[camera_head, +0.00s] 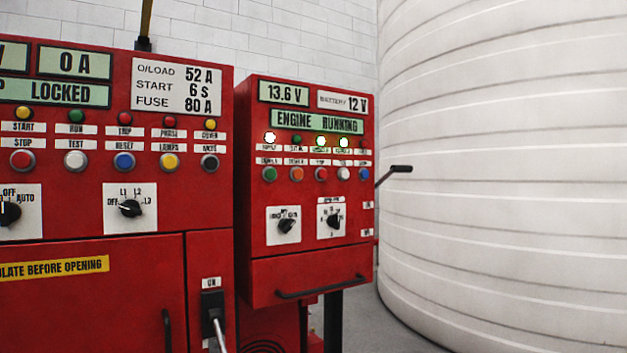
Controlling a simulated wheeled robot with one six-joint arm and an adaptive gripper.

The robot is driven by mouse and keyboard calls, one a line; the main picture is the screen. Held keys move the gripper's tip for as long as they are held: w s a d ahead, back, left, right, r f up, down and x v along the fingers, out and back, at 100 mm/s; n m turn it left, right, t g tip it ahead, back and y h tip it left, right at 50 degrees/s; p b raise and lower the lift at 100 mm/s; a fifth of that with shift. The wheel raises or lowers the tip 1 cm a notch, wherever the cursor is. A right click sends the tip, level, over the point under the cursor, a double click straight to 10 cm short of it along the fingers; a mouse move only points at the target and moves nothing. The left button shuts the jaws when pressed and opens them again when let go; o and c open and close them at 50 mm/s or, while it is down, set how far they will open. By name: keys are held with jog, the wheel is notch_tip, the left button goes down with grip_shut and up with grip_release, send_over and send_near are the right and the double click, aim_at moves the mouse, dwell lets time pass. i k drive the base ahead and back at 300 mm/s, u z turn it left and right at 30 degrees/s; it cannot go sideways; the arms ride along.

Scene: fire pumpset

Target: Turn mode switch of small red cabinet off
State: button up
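The small red cabinet (310,262) stands right of centre. Its displays read 13.6 V, battery 12 V and "ENGINE RUNNING" (317,122). Two black rotary knobs sit on white plates on its lower front. The left knob (287,226) has its pointer tilted to the upper right. The right knob (334,221) points about upward. The plate lettering is too small to read, so I cannot tell for sure which knob is the mode switch. My gripper is not in view.
A larger red cabinet (212,260) stands close on the left, with a black switch box marked "ON" (212,300) and its grey lever. A black handle (320,287) crosses the small cabinet's lower front. A black lever (394,172) juts out right, near a big white tank (510,180).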

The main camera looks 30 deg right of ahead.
aim_at(285, 225)
jog(key=k, duration=1.3)
jog(key=u, duration=0.25)
jog(key=i, duration=0.9)
jog(key=z, duration=0.25)
